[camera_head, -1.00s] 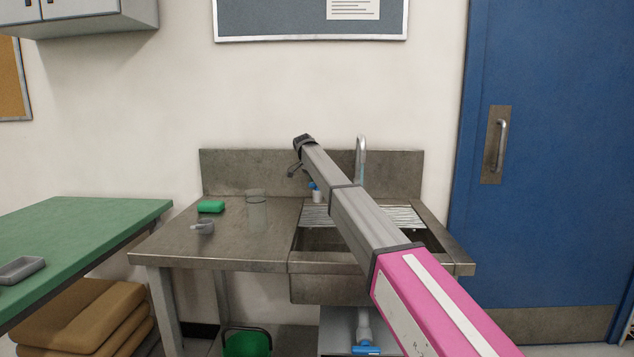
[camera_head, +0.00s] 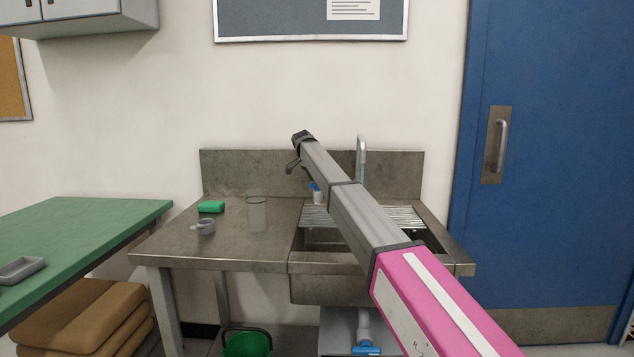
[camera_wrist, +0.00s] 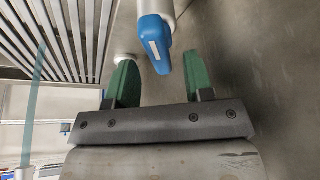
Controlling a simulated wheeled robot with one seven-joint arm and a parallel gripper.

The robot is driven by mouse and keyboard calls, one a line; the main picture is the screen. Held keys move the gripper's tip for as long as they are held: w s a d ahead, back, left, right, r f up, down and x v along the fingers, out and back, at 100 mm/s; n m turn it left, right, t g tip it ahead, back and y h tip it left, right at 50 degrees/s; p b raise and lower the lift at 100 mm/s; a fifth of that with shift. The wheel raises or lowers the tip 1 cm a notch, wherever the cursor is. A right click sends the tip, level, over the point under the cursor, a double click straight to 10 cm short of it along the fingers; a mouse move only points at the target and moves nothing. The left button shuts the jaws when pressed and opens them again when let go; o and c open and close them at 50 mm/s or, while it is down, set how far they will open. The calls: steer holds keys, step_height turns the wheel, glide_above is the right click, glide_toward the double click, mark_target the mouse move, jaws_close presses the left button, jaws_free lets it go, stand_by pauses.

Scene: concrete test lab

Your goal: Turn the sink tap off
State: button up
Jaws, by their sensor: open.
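The tap's curved metal spout (camera_head: 361,150) rises at the back of the steel sink (camera_head: 432,240). A small white fitting with a blue lever (camera_head: 313,186) stands left of the spout, partly beside my arm. In the wrist view the blue lever (camera_wrist: 155,42) points down toward the space between my fingers. My gripper (camera_head: 294,167) is open and empty near the back panel, above and left of the lever. Its green fingertips (camera_wrist: 160,78) are apart, with the lever's end just ahead between them. A pale blue strip (camera_wrist: 33,105), which looks like running water, crosses the left of the wrist view.
A ribbed drainer (camera_head: 405,217) lies across the sink. A clear cup (camera_head: 256,212), a green sponge (camera_head: 211,207) and a grey ring-shaped item (camera_head: 204,227) stand on the steel counter (camera_head: 240,250). The green table (camera_head: 90,225) is left; a blue door (camera_head: 560,150) is right.

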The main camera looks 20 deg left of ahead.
steer(key=v, duration=0.9)
steer(key=shift+d, duration=0.1)
steer(key=c, duration=0.6)
steer(key=s+d+f+y, duration=0.1)
steer(key=d, duration=0.1)
steer(key=s+d+f+y, duration=0.1)
steer(key=d+f+y, duration=0.1)
steer(key=d, duration=0.1)
steer(key=s+d+f+y, duration=0.1)
steer(key=s+d+y, duration=0.1)
steer(key=shift+s+d+f+n+t, duration=0.1)
steer(key=shift+d+f+n+t, duration=0.05)
steer(key=shift+f+n+t, duration=0.2)
jaws_close()
steer(key=shift+s+d+t+y, duration=0.85)
steer(key=shift+s+d+y, duration=0.65)
steer(key=shift+d+y, duration=1)
steer(key=x, duration=0.9)
steer(key=shift+a, duration=0.1)
steer(key=shift+w+a+f, duration=0.1)
steer(key=shift+w+a, duration=0.65)
steer(key=shift+a, duration=0.2)
steer(key=shift+w+a, duration=0.45)
steer(key=shift+a, duration=0.2)
